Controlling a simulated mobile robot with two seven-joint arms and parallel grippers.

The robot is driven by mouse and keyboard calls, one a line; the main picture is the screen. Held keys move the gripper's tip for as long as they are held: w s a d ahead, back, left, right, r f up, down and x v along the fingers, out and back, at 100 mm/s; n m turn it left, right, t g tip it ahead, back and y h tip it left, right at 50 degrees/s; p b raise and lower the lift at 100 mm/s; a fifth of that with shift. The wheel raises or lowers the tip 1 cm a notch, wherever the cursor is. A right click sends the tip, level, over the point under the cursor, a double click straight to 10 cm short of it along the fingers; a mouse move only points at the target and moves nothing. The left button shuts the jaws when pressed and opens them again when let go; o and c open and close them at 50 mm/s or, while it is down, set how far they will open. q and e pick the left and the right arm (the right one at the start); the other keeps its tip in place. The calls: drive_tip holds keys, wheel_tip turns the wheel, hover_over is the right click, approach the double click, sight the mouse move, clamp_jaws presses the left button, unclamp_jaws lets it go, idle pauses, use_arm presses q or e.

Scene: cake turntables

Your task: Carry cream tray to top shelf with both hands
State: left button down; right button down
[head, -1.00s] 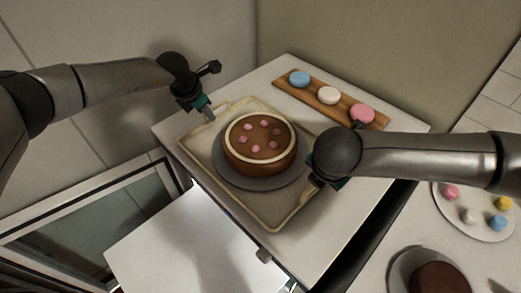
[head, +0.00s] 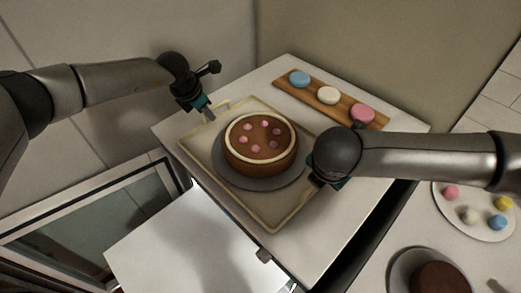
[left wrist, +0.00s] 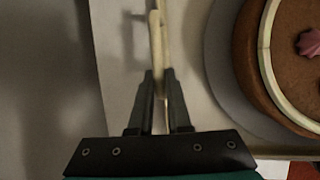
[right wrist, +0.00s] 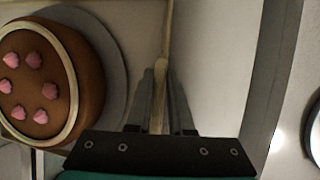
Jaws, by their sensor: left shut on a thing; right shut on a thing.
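The cream tray (head: 275,217) sits on the white top surface (head: 335,235) in the head view. On it stands a grey round board (head: 222,168) with a brown cake (head: 262,148) with a cream ring and pink dots of icing. My left gripper (head: 209,115) is at the tray's far left end; the left wrist view shows its fingers (left wrist: 160,100) shut on the tray's rim. My right gripper is at the opposite end, its fingertips mostly hidden behind my arm in the head view. In the right wrist view its fingers (right wrist: 160,95) are shut on the rim there.
A wooden board (head: 312,88) with blue, cream and pink macarons lies behind the tray. At lower right are a plate (head: 485,228) of small coloured sweets and a dark cake (head: 440,278). Walls stand close behind. A lower white surface (head: 180,245) lies at front left.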

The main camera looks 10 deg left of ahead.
use_arm(q)
drive_tip(key=shift+d+r, duration=0.1)
use_arm(e)
drive_tip(key=shift+w+a+r, duration=0.2)
drive_tip(key=shift+a+r, duration=0.1)
